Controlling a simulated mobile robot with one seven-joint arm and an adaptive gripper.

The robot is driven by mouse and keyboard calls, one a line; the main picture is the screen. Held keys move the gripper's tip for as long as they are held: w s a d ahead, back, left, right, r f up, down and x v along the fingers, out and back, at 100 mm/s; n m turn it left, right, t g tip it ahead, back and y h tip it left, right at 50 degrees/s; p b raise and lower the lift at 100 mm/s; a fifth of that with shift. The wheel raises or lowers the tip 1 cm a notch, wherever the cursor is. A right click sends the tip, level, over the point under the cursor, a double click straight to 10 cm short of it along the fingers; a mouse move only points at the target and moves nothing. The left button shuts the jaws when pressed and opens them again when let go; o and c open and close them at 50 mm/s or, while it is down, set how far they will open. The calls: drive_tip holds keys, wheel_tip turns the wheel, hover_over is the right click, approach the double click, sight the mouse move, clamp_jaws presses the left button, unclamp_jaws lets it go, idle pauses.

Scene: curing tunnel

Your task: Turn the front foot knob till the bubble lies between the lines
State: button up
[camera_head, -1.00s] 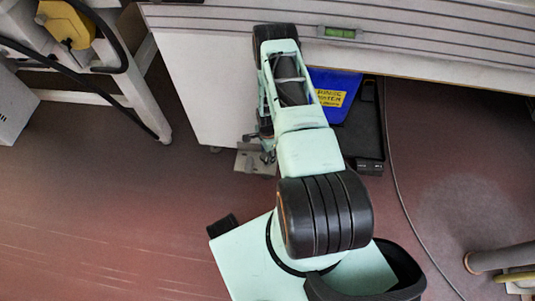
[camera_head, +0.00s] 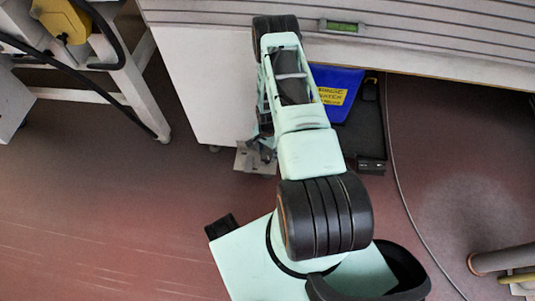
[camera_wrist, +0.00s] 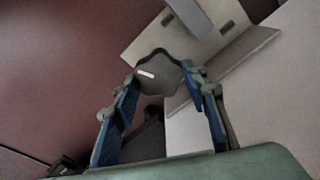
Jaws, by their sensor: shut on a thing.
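The front foot knob (camera_wrist: 158,72) is dark grey and lobed, with a short white mark on its face. It shows in the wrist view between the blue-padded fingers of my gripper (camera_wrist: 160,88), which is shut on it. In the head view my gripper (camera_head: 262,148) is small and partly hidden by my arm, beside the foot's plate (camera_head: 250,161) under the machine's edge; the knob cannot be made out there. The level (camera_head: 342,27) is a small green vial in a pale frame on the ribbed machine top. The bubble's place against the lines is too small to tell.
A blue bin (camera_head: 337,82) with a yellow label stands right of my arm, by a black tray (camera_head: 362,140). A cable (camera_head: 397,180) runs along the reddish floor. A white frame (camera_head: 100,95) with a yellow box (camera_head: 63,20) stands at left. Floor at lower left is clear.

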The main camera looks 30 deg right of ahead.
sight(267, 154)
drive_tip(key=n+b, duration=0.1)
drive_tip(key=n, duration=0.4)
drive_tip(key=shift+f+n+b, duration=0.1)
drive_tip(key=shift+n+b, duration=0.2)
drive_tip(key=shift+b, duration=0.1)
drive_tip(key=n+b, duration=0.1)
drive_tip(key=n, duration=0.3)
drive_tip(key=shift+a+n, duration=0.1)
drive_tip(key=shift+n, duration=0.3)
drive_tip(key=o, duration=1.2)
drive_tip(key=shift+c, duration=0.2)
drive_tip(key=shift+w, duration=0.1)
wheel_tip(267, 154, up, 12)
